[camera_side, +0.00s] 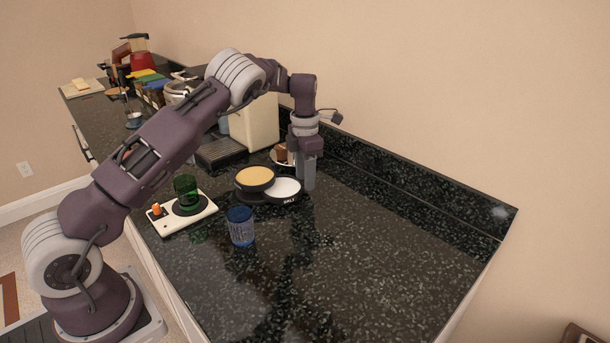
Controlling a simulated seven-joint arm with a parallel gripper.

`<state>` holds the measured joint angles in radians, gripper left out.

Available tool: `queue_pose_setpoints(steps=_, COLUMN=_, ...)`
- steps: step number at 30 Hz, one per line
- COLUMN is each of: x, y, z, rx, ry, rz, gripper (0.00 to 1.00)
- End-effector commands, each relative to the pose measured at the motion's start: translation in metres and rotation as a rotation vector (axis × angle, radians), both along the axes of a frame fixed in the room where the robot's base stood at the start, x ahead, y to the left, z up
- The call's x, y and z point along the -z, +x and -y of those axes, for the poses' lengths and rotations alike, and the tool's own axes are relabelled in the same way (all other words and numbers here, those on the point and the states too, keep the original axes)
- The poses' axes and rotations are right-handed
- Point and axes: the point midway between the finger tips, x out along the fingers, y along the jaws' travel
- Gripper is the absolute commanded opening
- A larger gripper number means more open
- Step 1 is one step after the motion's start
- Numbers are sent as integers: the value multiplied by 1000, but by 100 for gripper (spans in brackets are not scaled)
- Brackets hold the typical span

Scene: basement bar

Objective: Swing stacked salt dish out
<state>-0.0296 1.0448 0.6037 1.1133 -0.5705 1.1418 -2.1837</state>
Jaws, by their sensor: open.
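A stacked pair of round black dishes stands on the dark counter. The upper dish (255,177) has a tan top or filling. The salt dish (284,187), with a white surface and lettering on its front rim, sticks out from beneath it toward the right. My gripper (308,184) points down just right of the salt dish, with its fingertips low near the counter. It is open, and nothing shows between its fingers. I cannot tell whether a finger touches the dish's rim.
A blue glass (240,227) stands in front of the dishes. A green glass (186,189) stands on a white board (160,222) with an orange knob, to the left. A cream appliance (258,125) stands behind. The counter (380,240) is clear at right and front.

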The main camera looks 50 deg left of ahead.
Motion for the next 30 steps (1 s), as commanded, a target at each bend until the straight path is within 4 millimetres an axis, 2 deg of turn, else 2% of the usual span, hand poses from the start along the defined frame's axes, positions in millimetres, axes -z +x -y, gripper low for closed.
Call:
queue_pose_setpoints(steps=10, x=-61, y=1, z=-1, rx=1, ry=1, rz=3, gripper=44)
queue_pose_setpoints(steps=14, x=-70, y=0, z=-1, rx=0, ry=1, rz=1, gripper=44)
queue_pose_setpoints(steps=21, x=-71, y=0, z=0, rx=2, ry=0, rz=2, gripper=44)
queue_pose_setpoints(steps=23, x=-80, y=-3, z=2, rx=30, ry=-7, rz=14, gripper=44)
queue_pose_setpoints(steps=26, x=-126, y=-21, z=12, rx=213, ry=-33, rz=77, gripper=44)
queue_pose_setpoints(steps=27, x=-151, y=-36, z=21, rx=339, ry=-44, rz=114, gripper=44)
queue_pose_setpoints(steps=29, x=-187, y=-66, z=39, rx=571, ry=-47, rz=175, gripper=44)
queue_pose_setpoints(steps=30, x=-207, y=-89, z=53, rx=737, ry=-39, rz=215, gripper=44)
